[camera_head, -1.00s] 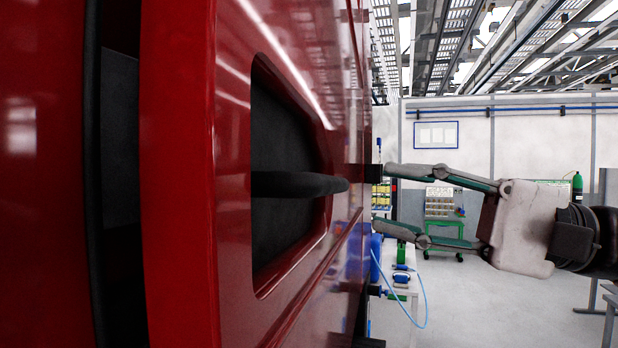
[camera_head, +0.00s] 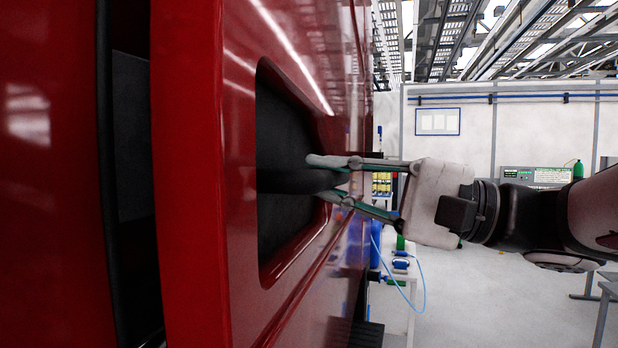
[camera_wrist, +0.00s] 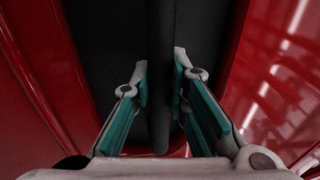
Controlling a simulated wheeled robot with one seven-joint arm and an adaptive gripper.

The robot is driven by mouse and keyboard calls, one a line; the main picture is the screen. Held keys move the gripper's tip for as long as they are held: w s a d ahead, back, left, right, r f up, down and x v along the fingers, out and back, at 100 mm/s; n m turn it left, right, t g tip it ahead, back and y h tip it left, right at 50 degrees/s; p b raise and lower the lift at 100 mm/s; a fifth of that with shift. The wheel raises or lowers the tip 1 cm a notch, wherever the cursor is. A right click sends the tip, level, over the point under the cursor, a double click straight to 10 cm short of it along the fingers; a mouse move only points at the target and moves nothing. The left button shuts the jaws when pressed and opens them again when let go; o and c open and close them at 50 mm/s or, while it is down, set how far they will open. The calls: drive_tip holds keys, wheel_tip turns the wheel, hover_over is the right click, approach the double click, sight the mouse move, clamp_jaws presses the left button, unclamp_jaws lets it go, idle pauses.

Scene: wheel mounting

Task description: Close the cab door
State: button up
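The red cab door (camera_head: 190,200) fills the left of the head view. A dark gap with a black seal separates its edge from the red cab body (camera_head: 50,180), so it stands ajar. A black bar handle (camera_head: 285,181) crosses the dark recess (camera_head: 283,130) in the door. My gripper (camera_head: 322,178) reaches in from the right, one finger above the handle and one below, apparently closed against it. In the wrist view, the handle (camera_wrist: 160,70) runs between the two green-padded fingers (camera_wrist: 161,85), with almost no gap on either side. Exact pad contact is hard to see.
Behind my gripper, a workbench (camera_head: 400,295) holds blue and green items, with a blue hose (camera_head: 424,290) hanging beside it. Open grey floor (camera_head: 490,300) lies to the right. A grey stand (camera_head: 606,310) is at the right edge.

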drive_tip(key=shift+a, duration=0.1)
clamp_jaws()
drive_tip(key=shift+m+t, duration=0.3)
drive_tip(key=shift+t, duration=0.4)
drive_tip(key=x, duration=0.3)
drive_tip(key=f+b+x, duration=0.1)
drive_tip(key=x, duration=0.1)
drive_tip(key=shift+w+a+f, duration=0.1)
drive_tip(key=shift+a, duration=0.45)
drive_tip(key=shift+a+t+h, duration=0.3)
drive_tip(key=shift+a, duration=0.25)
drive_tip(key=shift+o, duration=2.4)
unclamp_jaws()
drive_tip(key=shift+a, duration=0.1)
drive_tip(key=o, duration=0.3)
drive_tip(key=shift+w+a, duration=0.1)
drive_tip(key=shift+a, duration=0.1)
drive_tip(key=shift+o, duration=0.2)
drive_tip(key=shift+d, duration=0.1)
